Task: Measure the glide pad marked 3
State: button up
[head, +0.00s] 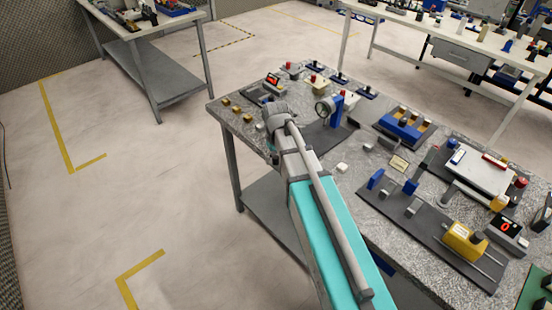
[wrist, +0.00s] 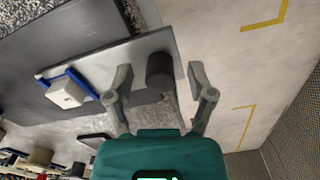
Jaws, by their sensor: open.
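My gripper (wrist: 160,73) is open in the wrist view, its two fingers apart. A dark cylinder (wrist: 160,68) stands between and beyond the fingertips, on a light grey plate (wrist: 118,62); I cannot tell that the fingers touch it. A small white block (wrist: 66,92) sits against a blue bracket (wrist: 84,82) to the left. In the head view my arm hides the gripper at the bench's near left edge. Small pale blocks (head: 341,167) and (head: 367,147) lie on the bench; no number 3 is readable, so I cannot tell which thing is the marked pad.
The speckled bench (head: 335,185) carries a round dial (head: 325,108) on a blue stand, a blue block fixture (head: 403,125), a white platform (head: 480,172) and a yellow block (head: 464,240) with rails. Small brass blocks (head: 236,110) sit at the left corner. Floor (head: 120,190) left of the bench is clear.

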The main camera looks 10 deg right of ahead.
jog(key=c, duration=1)
jog(key=shift+o, duration=0.2)
jog(key=w+d, duration=0.2)
jog(key=d, duration=0.2)
jog(key=w+d, duration=0.5)
jog(key=d, duration=0.2)
jog(key=shift+w+d, duration=0.15)
jog(key=shift+d, duration=0.15)
jog(key=o, duration=1)
jog(key=shift+c, duration=0.2)
jog(key=shift+a, duration=0.1)
